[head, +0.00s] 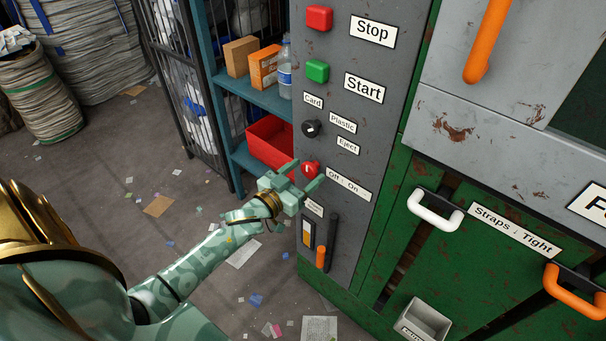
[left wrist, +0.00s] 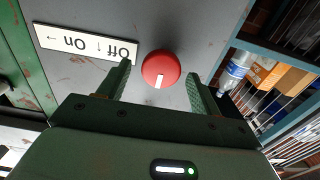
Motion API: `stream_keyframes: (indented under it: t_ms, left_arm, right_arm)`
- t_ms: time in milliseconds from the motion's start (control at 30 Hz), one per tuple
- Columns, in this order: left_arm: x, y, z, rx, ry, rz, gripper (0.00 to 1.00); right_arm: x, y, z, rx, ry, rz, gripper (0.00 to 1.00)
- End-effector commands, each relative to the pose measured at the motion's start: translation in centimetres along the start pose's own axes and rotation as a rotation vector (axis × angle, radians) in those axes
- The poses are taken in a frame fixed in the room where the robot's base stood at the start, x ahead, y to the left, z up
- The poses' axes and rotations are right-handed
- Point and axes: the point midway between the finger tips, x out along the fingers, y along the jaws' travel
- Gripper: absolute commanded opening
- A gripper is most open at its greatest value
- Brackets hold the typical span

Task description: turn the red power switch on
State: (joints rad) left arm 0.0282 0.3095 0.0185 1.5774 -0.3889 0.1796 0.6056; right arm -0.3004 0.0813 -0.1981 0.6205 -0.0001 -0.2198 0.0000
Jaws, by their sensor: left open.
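The red power switch (head: 310,169) is a round red knob with a white mark, on the grey control panel (head: 327,90). Its label (head: 348,184) reads Off and On with arrows. In the left wrist view the red knob (left wrist: 161,69) sits ahead, between and beyond the fingertips, with its white mark pointing down in that picture; the Off/On label (left wrist: 85,42) is upside down there. My left gripper (head: 306,176) is open, its fingers on either side of the knob; it also shows in the left wrist view (left wrist: 160,83). I cannot tell whether they touch it. My right gripper is not in view.
Above are a red Stop button (head: 319,18), a green Start button (head: 317,70) and a black selector knob (head: 311,128). An orange-tipped lever (head: 320,256) is below. A blue shelf (head: 262,97) with a red bin (head: 268,143) stands left. Paper scraps litter the floor.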

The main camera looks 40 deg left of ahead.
Motion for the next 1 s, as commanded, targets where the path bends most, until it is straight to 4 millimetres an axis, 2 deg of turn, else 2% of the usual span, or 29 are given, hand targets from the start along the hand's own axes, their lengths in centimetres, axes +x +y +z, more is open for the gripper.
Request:
stream_keyframes:
  t_ms: [67, 200, 233, 667, 1000]
  left_arm:
    - [0.0, 0.0, 0.0, 0.0, 0.0, 0.0, 0.62]
    - [0.0, 0.0, 0.0, 0.0, 0.0, 0.0, 0.23]
    - [0.0, 0.0, 0.0, 0.0, 0.0, 0.0, 0.2]
    - [0.0, 0.1, -0.1, 0.072, 0.001, 0.0, 0.21]
    - [0.0, 0.1, -0.1, 0.334, 0.001, -0.001, 0.21]
  right_arm:
    - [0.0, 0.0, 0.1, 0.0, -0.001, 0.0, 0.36]
    - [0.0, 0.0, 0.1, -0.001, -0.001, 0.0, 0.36]
    - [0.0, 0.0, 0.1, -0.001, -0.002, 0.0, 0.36]
    - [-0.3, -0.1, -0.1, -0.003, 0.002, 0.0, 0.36]
    - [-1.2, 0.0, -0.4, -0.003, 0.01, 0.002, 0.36]
